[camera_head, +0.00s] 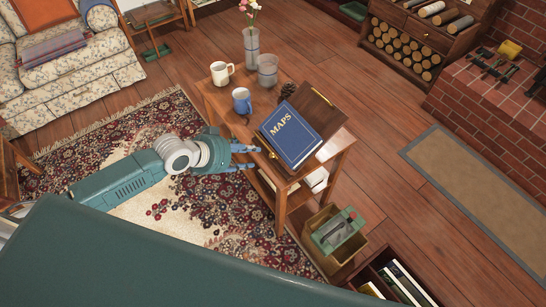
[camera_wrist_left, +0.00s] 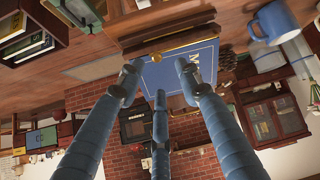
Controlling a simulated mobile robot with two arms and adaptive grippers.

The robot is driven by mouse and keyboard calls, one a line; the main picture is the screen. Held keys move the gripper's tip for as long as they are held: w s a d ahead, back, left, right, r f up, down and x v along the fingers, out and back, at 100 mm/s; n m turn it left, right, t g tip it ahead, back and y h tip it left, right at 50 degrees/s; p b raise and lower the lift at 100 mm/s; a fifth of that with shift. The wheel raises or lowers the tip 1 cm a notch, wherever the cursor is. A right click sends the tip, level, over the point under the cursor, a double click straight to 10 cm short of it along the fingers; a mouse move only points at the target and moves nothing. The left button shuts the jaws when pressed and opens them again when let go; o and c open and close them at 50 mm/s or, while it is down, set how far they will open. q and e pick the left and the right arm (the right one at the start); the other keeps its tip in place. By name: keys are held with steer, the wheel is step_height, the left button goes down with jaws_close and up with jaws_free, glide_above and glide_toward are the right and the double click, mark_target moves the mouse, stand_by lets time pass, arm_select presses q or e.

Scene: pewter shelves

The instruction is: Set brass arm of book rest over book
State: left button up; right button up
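The blue book (camera_head: 292,135), titled MAPS, lies on the tilted wooden book rest (camera_head: 318,104) on the small table. I cannot tell which is the arm. The left wrist view shows the brass knob (camera_wrist_left: 157,57) and the book (camera_wrist_left: 185,70) beyond my fingers. My left gripper (camera_head: 247,157) is open and empty, just left of the rest's lower edge, apparently not touching it. My right gripper is not in view.
A blue mug (camera_head: 242,101), white mug (camera_head: 221,73), glass (camera_head: 267,70) and flower vase (camera_head: 251,45) stand left of and behind the rest on the table (camera_head: 338,143). A pine cone (camera_head: 287,90) is close behind the book. A wooden crate (camera_head: 347,247) stands on the floor nearby.

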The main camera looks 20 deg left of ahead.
mark_target(271, 155)
arm_select(q)
steer(key=x, duration=0.6)
steer(key=d+x, duration=0.1)
steer(key=x, duration=0.2)
steer(key=shift+w+r, duration=0.1)
steer(key=shift+r, duration=0.1)
steer(key=shift+w+d+f, duration=0.3)
steer(key=shift+f, duration=0.1)
jaws_close()
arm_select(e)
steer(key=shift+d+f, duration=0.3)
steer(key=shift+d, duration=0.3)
